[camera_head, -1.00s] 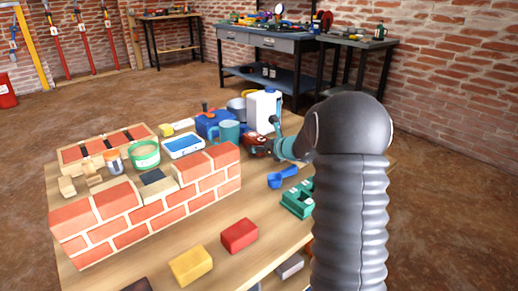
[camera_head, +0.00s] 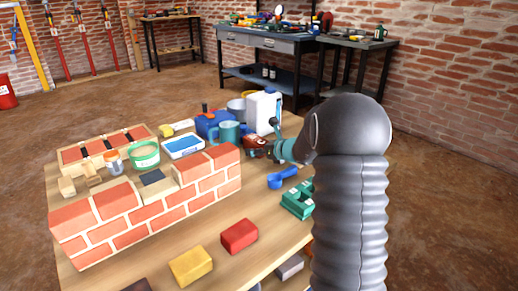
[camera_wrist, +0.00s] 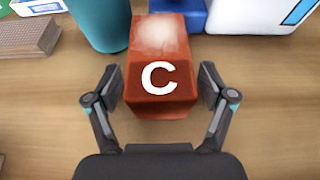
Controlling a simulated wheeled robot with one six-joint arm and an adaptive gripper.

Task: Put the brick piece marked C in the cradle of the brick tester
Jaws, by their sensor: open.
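The red-brown brick piece marked C (camera_wrist: 160,98) lies on the wooden table in the wrist view, its white letter facing the camera. My gripper (camera_wrist: 161,88) is open, with one finger on each side of the brick's near end. A gap shows beside the left finger; the right finger is close to the brick, and I cannot tell if it touches. In the head view the brick (camera_head: 257,146) is partly hidden by my gripper. A green frame-like block (camera_head: 297,201) stands at the table's right; I cannot tell whether it is the tester's cradle.
A teal mug (camera_wrist: 100,22) stands close to the brick's left, with a white jug (camera_head: 263,110) behind. A blue scoop (camera_head: 282,178) lies nearer. A small brick wall (camera_head: 150,210) crosses the table's left. Yellow (camera_head: 191,266) and red (camera_head: 239,235) blocks lie in front.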

